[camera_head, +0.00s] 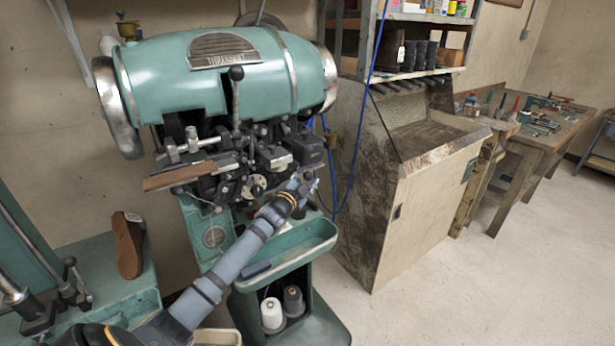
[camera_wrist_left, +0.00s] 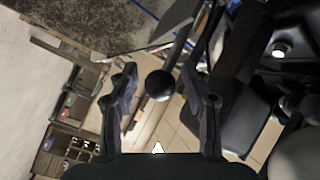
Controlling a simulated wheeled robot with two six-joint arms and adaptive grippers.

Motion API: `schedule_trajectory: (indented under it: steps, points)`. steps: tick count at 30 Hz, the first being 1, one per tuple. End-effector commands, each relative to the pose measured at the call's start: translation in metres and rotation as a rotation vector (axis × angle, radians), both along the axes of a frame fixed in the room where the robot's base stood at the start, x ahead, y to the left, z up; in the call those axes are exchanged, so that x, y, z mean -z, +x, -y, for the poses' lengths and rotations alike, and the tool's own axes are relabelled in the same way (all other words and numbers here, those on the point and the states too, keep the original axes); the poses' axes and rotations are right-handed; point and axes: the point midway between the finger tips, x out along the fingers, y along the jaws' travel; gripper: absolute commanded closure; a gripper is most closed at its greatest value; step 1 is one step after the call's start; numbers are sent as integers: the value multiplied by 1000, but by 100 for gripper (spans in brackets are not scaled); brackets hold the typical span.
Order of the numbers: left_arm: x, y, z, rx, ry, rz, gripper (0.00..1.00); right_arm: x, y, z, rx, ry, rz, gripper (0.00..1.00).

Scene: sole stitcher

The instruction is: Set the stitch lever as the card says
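The green stitcher (camera_head: 215,75) stands in the head view. A long lever with a black ball knob (camera_head: 236,73) rises upright at its front. My left gripper (camera_head: 303,184) reaches in front of the mechanism, lower and to the right of that knob. In the left wrist view its two fingers (camera_wrist_left: 160,72) are spread, with a black ball knob (camera_wrist_left: 160,86) on a rod showing between them. I cannot tell whether this is the same lever, or whether the fingers touch it. No readable card shows. My right gripper is out of view.
A green tray (camera_head: 310,238) juts out below my left gripper, with thread spools (camera_head: 272,313) under it. A brown shoe (camera_head: 128,245) stands at the left. A worn beige cabinet (camera_head: 425,215) and a wooden tool bench (camera_head: 550,140) are at the right. The floor in front is clear.

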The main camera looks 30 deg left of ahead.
Motion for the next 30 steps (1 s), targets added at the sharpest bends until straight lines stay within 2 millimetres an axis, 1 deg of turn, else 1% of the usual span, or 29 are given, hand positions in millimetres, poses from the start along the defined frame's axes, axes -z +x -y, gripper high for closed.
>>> schedule_trajectory:
  steps: [1, 2, 9, 10, 18, 22, 26, 30]
  points:
    - [0, 0, 0, 0, 0, 0, 62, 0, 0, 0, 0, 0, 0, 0]
    - [0, 0, 0, 0, 0, 0, 66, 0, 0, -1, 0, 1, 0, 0]
    - [0, 0, 0, -1, 0, -1, 99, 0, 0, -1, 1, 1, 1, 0]
    - [0, 0, 0, -1, 0, -1, 100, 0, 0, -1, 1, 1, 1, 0]
    - [1, 0, 0, -2, -1, -1, 100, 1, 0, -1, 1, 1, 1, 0]
    - [3, 2, 2, -17, -4, 0, 100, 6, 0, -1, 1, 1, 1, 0]
    - [5, 9, 7, -60, -7, 2, 100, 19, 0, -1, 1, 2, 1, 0]
    - [8, 24, 17, -141, -11, 4, 100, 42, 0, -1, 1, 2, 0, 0]
